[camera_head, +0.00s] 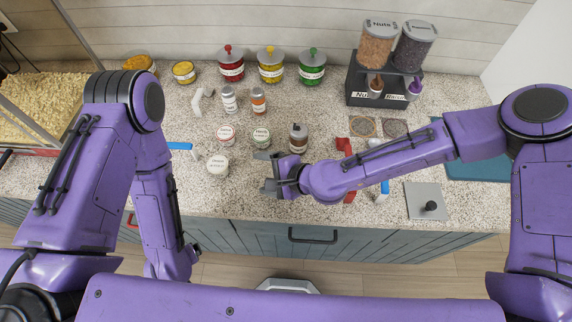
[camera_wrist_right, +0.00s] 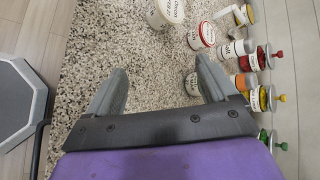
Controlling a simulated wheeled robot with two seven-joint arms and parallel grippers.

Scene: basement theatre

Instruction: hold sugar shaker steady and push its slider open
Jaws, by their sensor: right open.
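Three small shakers stand upright on the speckled counter: a pale one (camera_head: 229,99), an orange-labelled one (camera_head: 258,101) and a brown one with a grey top (camera_head: 298,138). The pale one looks most like sugar, but its label is too small to read. Its slider cannot be made out. My right gripper (camera_head: 264,172) is open and empty, low over the front of the counter, left of and in front of the brown shaker. In the right wrist view its spread fingers (camera_wrist_right: 160,72) have bare counter between them. My left arm folds down at the left; its gripper is hidden.
Tubs with a white lid (camera_head: 217,165), red rim (camera_head: 225,133) and green rim (camera_head: 261,137) stand near the right gripper. Jars with coloured knobs (camera_head: 271,65) line the back. A two-bin dispenser (camera_head: 374,85) stands back right. The counter's front edge is close.

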